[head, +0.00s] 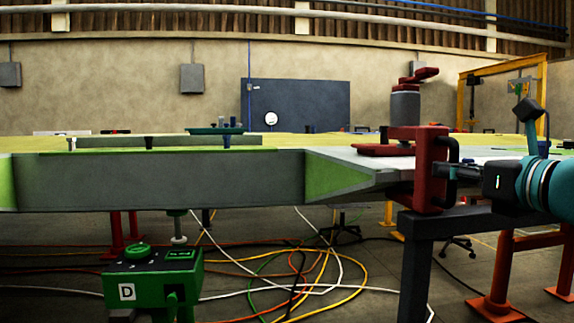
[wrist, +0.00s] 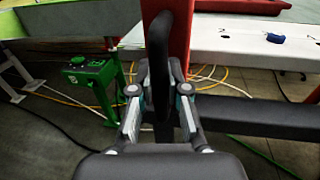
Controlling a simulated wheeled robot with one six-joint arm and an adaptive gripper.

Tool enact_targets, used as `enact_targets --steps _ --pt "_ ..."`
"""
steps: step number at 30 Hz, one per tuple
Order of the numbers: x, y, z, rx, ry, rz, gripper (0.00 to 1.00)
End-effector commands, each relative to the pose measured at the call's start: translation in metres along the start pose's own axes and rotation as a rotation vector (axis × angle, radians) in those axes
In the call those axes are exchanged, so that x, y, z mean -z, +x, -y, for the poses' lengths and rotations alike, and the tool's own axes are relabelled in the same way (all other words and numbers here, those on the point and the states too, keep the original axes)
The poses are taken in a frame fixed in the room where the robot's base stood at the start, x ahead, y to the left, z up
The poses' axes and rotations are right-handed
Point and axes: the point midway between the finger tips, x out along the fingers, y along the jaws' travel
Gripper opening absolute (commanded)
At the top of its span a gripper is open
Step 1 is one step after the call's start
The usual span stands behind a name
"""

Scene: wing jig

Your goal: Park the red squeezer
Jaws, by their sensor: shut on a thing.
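The red squeezer (head: 430,150) is a C-shaped red tool with a grey cylinder and a red top piece above it and a black loop handle on its right side. It is upright at the tapered right end of the wing, its upper red arm over the top surface; I cannot tell whether it touches. My gripper (head: 450,172) comes from the right and is shut on the black handle. In the wrist view, my gripper's fingers (wrist: 160,92) flank the black handle (wrist: 158,60), with the squeezer's red body (wrist: 181,28) behind it.
The long grey wing panel (head: 160,180) with green ends crosses the left and middle. A green box marked D (head: 150,285) stands low at left. A dark support beam (head: 415,240) stands below the squeezer. Orange, white and green cables (head: 310,280) lie on the floor.

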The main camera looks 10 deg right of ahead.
Motion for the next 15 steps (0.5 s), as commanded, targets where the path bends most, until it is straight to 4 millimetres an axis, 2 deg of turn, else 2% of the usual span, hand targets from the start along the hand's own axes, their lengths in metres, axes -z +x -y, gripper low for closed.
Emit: enact_targets --steps 8,9,11,15 --pt "0.0 0.0013 -0.0051 -0.014 -0.001 -0.001 0.0" --pt "0.0 0.0014 -0.0054 -0.015 -0.001 -0.001 0.25" --pt "0.0 0.0014 -0.0054 -0.015 -0.001 -0.001 0.4" --pt "0.0001 0.0009 -0.0037 -0.01 -0.001 -0.001 0.41"
